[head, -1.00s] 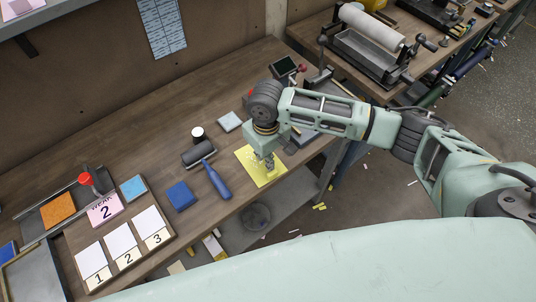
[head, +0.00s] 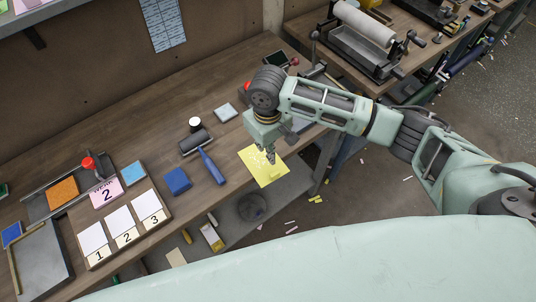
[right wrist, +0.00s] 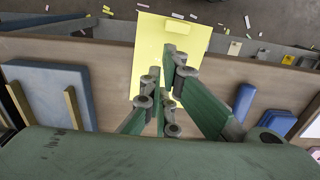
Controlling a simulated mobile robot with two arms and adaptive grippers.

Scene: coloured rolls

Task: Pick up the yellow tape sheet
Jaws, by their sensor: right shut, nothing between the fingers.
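The yellow tape sheet (head: 262,173) lies at the front edge of the wooden bench, part of it sticking out past the edge. The right wrist view also shows the sheet (right wrist: 150,35), with a small yellow strip near its far end. My right gripper (head: 271,157) points down over the sheet. In the right wrist view its fingers (right wrist: 168,58) are together with nothing between them and hide part of the sheet. I cannot tell whether the fingertips touch it. My left gripper is not in view.
A blue-handled roller (head: 211,165) and a blue block (head: 177,180) lie left of the sheet. A pale block (head: 225,112) lies behind it. A numbered card board (head: 160,232) is at the front left. A lower shelf (head: 275,200) shows below the bench edge.

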